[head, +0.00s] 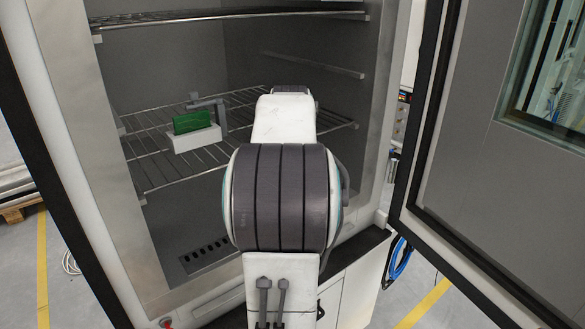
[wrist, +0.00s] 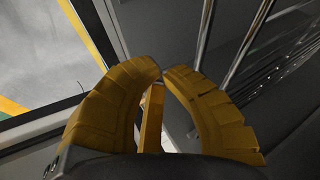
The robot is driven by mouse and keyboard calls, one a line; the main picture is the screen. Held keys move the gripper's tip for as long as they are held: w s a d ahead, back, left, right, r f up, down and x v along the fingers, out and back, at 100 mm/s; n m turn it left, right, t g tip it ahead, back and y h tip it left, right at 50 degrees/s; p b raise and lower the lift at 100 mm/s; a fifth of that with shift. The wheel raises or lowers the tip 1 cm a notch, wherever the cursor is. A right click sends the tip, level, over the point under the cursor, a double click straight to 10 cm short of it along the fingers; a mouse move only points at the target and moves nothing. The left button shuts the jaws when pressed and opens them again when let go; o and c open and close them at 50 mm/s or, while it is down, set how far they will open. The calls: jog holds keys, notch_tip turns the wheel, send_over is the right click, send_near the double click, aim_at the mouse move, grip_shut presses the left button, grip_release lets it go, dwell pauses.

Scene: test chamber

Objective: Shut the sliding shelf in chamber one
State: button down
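The sliding shelf (head: 160,178) is a wire rack inside the open chamber, in the middle of the head view. Its front edge lies near the chamber opening; my arm covers part of it. A green board (head: 192,122) stands in a white holder (head: 195,138) on the rack, beside a grey bracket (head: 221,117). My gripper is hidden behind my arm in the head view. In the wrist view my gripper (wrist: 167,71) has its yellow fingertips almost together, with nothing seen held between them. Metal rods (wrist: 246,45), apparently of the rack, run just beyond the fingertips.
The chamber door (head: 500,150) stands open on the right. An upper wire shelf (head: 230,14) spans the chamber above. The chamber's left frame (head: 92,150) borders the opening. A vented grey floor (head: 207,253) lies below the rack. Blue cables (head: 398,262) hang beneath the door.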

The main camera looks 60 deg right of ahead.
jog(key=v, duration=1)
jog(key=shift+p, duration=0.3)
